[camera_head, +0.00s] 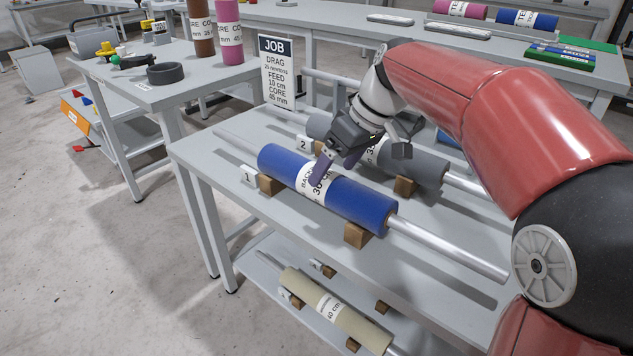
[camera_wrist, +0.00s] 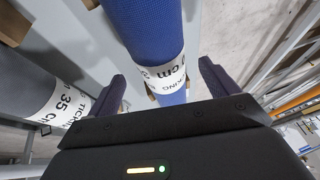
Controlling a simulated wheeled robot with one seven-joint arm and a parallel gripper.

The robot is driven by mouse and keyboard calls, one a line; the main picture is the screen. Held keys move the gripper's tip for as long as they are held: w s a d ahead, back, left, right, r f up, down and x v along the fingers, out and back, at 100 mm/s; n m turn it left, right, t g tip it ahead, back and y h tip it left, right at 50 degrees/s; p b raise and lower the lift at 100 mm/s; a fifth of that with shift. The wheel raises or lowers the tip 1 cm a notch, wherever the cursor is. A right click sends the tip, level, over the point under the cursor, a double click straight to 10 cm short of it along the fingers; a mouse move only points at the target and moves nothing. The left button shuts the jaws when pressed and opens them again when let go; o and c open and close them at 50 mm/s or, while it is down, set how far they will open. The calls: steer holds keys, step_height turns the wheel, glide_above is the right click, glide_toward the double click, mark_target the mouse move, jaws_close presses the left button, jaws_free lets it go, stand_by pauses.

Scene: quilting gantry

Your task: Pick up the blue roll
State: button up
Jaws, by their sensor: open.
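The blue roll (camera_head: 362,204) lies on wooden blocks beside the "1" tag on the grey table, with a white printed label around its middle and a metal rod out of each end. In the wrist view the blue roll (camera_wrist: 147,30) runs between my two spread fingers, its label near them. My gripper (camera_head: 335,168) is open at the labelled middle of the roll; one purple finger overlaps the label. I cannot tell whether the fingers touch it. My gripper (camera_wrist: 162,85) holds nothing visible.
A grey roll (camera_head: 428,164) lies close behind, by the "2" tag, partly hidden by my arm. A JOB sign (camera_head: 278,72) stands at the table's back left. A cream roll (camera_head: 335,312) is on the lower shelf. Free floor lies left.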

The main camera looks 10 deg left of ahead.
mark_target(323, 183)
steer(key=x, duration=0.5)
steer(key=shift+w+a+f, duration=0.1)
steer(key=shift+a, duration=0.25)
steer(key=c, duration=1.5)
